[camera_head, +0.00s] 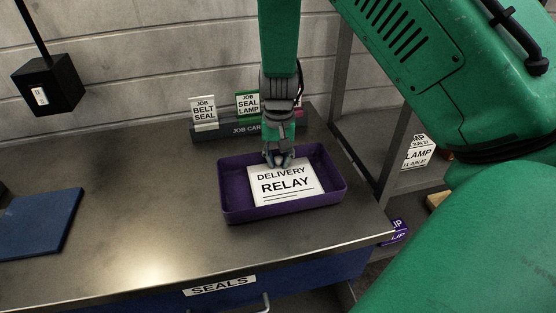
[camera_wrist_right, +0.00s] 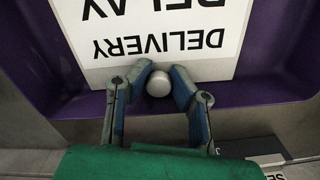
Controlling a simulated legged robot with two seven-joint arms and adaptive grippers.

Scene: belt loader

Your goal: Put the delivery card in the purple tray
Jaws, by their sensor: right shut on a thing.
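The white delivery card (camera_head: 283,187), printed "DELIVERY RELAY", is inside the purple tray (camera_head: 238,214) on the bench. It leans or lies face up with its top edge toward the back of the tray. My right gripper (camera_head: 279,159) points down over the tray's back side and is shut at the card's top edge. In the right wrist view the gripper (camera_wrist_right: 158,84) has its fingers around a pale round knob at the edge of the card (camera_wrist_right: 150,40). Whether the card rests on the tray floor cannot be told. My left gripper is not in view.
A grey job card rack (camera_head: 220,132) stands behind the tray, holding a "belt seal" card (camera_head: 203,110) and a "seal lamp" card (camera_head: 248,104). A blue mat (camera_head: 38,222) lies at left. A black box (camera_head: 48,86) hangs above. The bench between mat and tray is clear.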

